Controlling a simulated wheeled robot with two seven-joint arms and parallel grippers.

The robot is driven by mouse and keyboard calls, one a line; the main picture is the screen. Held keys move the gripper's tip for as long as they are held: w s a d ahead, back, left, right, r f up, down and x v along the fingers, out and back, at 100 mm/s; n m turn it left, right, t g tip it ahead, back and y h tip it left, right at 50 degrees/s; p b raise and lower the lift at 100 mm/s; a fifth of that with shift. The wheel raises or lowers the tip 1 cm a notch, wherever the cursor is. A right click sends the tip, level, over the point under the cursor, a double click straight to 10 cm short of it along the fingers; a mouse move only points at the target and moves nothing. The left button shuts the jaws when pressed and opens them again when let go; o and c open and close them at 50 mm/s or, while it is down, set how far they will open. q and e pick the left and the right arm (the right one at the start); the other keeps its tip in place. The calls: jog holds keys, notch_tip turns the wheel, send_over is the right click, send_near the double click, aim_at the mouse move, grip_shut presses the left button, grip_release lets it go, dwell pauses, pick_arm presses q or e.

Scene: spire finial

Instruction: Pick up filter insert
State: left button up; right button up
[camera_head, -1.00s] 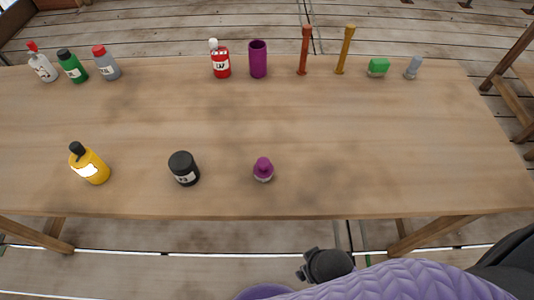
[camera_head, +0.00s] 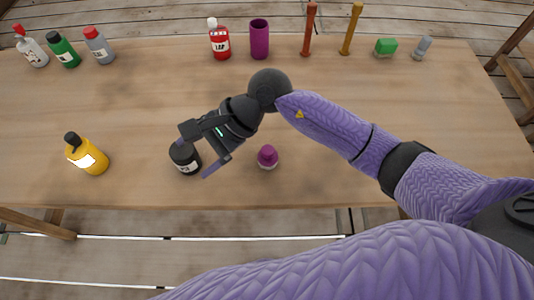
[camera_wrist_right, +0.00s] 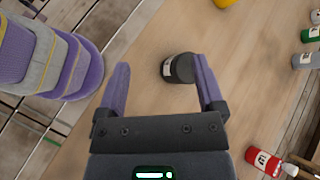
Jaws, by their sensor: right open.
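A black cylinder (camera_head: 183,160) with a white label stands upright near the table's front edge; it also shows in the right wrist view (camera_wrist_right: 182,68). I cannot tell from its label whether it is the filter insert. My right gripper (camera_head: 196,158) is open and empty above and beside it. In the right wrist view the fingers (camera_wrist_right: 161,66) are spread, and the cylinder shows beyond them, nearer the right finger. A small purple knob-topped piece (camera_head: 267,157) stands to the right of the cylinder. My left gripper is not in view.
A yellow bottle (camera_head: 88,157) stands to the left on the wooden table (camera_head: 400,100). Along the back are several bottles, a red bottle (camera_head: 220,42), a purple tube (camera_head: 259,40), red and yellow posts, a green block (camera_head: 386,47) and a grey piece. The table's right half is mostly clear.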

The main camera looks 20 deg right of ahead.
jog(key=w+d+f+n+h, duration=0.2)
jog(key=d+f+n+h, duration=0.1)
jog(key=d+h, duration=0.3)
jog(key=n+h, duration=0.2)
jog(key=h, duration=0.2)
send_over(268, 149)
jog(key=shift+w, duration=0.2)
jog(key=f, duration=0.3)
jog(key=f+b, duration=0.1)
jog(key=f, duration=0.2)
jog(key=f+b, duration=0.1)
jog(key=f, duration=0.2)
jog(key=shift+s+f, duration=0.25)
grip_shut()
notch_tip(268, 149, up, 10)
jog(key=shift+f+p, duration=0.2)
jog(key=shift+p, duration=0.95)
jog(key=shift+r, duration=0.3)
